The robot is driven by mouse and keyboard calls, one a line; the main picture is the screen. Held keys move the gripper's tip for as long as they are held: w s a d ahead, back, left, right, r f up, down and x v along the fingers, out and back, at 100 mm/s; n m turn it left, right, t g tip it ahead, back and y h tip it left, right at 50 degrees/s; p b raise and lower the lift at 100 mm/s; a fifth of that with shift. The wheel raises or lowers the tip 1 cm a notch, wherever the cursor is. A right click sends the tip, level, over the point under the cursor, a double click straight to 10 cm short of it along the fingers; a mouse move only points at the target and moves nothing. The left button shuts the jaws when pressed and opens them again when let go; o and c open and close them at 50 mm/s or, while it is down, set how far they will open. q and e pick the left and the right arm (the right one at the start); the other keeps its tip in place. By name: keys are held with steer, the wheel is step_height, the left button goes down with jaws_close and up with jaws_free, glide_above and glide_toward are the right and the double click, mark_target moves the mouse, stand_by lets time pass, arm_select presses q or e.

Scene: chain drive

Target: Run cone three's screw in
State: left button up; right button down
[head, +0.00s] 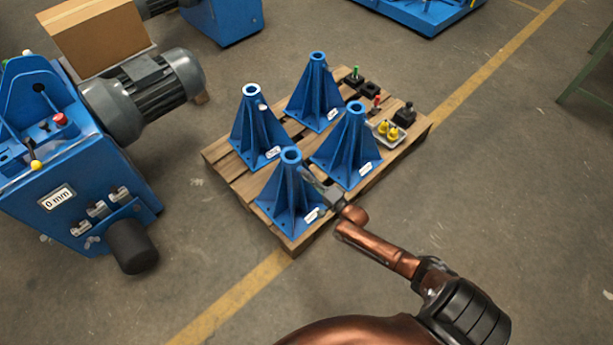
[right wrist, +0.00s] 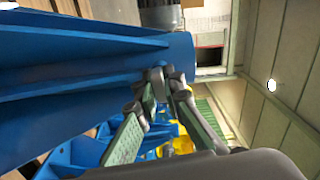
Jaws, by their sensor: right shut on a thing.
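Several blue cones stand upright on a wooden pallet, each with a ribbed foot, a round hollow top and a white label too small to read. My right gripper (head: 312,181) is at the upper right side of the front cone (head: 289,198). In the right wrist view that cone (right wrist: 90,60) lies sideways in the picture, and the fingertips (right wrist: 163,80) meet close to its wall just below the top. They are shut on a small grey part there, likely the screw; the fingers mostly hide it. My left gripper is out of view.
The pallet (head: 221,160) also carries the right cone (head: 347,148), the left cone (head: 256,132), the rear cone (head: 316,95), a tray of yellow parts (head: 386,132) and small black blocks. A blue machine (head: 65,185) with a grey motor stands left.

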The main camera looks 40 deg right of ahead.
steer(key=shift+s+a+f+m, duration=0.15)
steer(key=shift+f+m, duration=0.15)
steer(key=shift+m, duration=0.2)
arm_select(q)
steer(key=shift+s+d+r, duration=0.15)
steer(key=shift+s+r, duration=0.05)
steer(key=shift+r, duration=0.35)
arm_select(e)
steer(key=shift+m, duration=0.4)
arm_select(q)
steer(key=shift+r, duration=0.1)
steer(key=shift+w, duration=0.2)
arm_select(e)
steer(key=c, duration=2.3)
jaws_free()
steer(key=shift+c, duration=0.2)
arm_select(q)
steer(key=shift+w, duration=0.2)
arm_select(e)
steer(key=o, duration=0.3)
steer(key=shift+r, duration=0.2)
steer(key=shift+s, duration=0.15)
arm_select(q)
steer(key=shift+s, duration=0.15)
arm_select(e)
steer(key=s+d, duration=0.1)
steer(key=s, duration=1)
steer(key=shift+s, duration=0.3)
steer(key=shift+d, duration=0.1)
